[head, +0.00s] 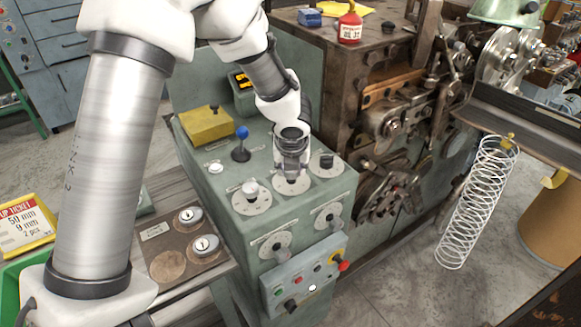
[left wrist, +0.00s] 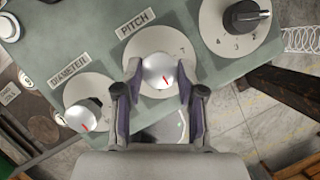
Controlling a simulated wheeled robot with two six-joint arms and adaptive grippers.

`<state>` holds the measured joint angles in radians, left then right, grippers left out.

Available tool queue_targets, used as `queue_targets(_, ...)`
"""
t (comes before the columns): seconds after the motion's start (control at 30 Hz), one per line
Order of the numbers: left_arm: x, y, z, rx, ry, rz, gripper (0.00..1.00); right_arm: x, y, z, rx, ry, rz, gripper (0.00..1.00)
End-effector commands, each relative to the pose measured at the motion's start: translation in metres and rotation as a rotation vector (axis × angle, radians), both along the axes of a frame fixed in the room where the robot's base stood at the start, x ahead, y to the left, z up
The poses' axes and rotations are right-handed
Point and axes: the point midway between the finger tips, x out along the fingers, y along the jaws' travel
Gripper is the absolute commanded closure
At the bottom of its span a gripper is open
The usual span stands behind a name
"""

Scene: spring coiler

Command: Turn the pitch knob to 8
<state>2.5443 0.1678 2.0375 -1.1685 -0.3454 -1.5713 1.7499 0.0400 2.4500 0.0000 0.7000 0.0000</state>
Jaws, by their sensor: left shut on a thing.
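The pitch knob (left wrist: 159,72) is a round silver knob with a red mark, on a pale dial under a PITCH label (left wrist: 136,22) in the left wrist view. Its red mark points down and slightly right in that view. The dial's numbers are mostly hidden or too small to read. My left gripper (left wrist: 158,88) is shut on the knob, one finger on each side. In the head view my left gripper (head: 291,172) comes down over the middle dial (head: 292,187) and hides the knob. My right gripper is in neither view.
The silver diameter knob (left wrist: 84,115) sits beside the pitch dial, and a black knob (left wrist: 248,15) is on the other side. A blue-topped lever (head: 241,143) stands behind. A button box (head: 303,280) is in front. A coiled spring (head: 475,205) hangs at the right.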

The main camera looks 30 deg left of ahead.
Motion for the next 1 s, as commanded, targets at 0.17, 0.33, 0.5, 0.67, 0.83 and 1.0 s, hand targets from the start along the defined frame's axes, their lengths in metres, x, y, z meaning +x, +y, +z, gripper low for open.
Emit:
queue_targets(0.17,0.001,-0.001,0.002,0.001,0.0,0.161,0.96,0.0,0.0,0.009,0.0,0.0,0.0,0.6)
queue_targets(0.33,0.002,-0.001,0.002,0.0,-0.001,0.3,0.96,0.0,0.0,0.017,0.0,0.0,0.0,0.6)
queue_targets(0.5,0.002,-0.001,0.002,-0.001,-0.001,0.405,0.96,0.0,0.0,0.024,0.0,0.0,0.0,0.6)
queue_targets(0.67,0.002,-0.001,0.001,-0.001,0.0,0.471,0.96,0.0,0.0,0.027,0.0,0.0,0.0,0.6)
queue_targets(0.83,0.002,-0.001,0.001,-0.001,-0.002,0.504,0.96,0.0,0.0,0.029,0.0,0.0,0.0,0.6)
queue_targets(1.0,0.003,-0.001,0.0,-0.002,-0.002,0.514,0.96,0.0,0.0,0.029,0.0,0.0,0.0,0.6)
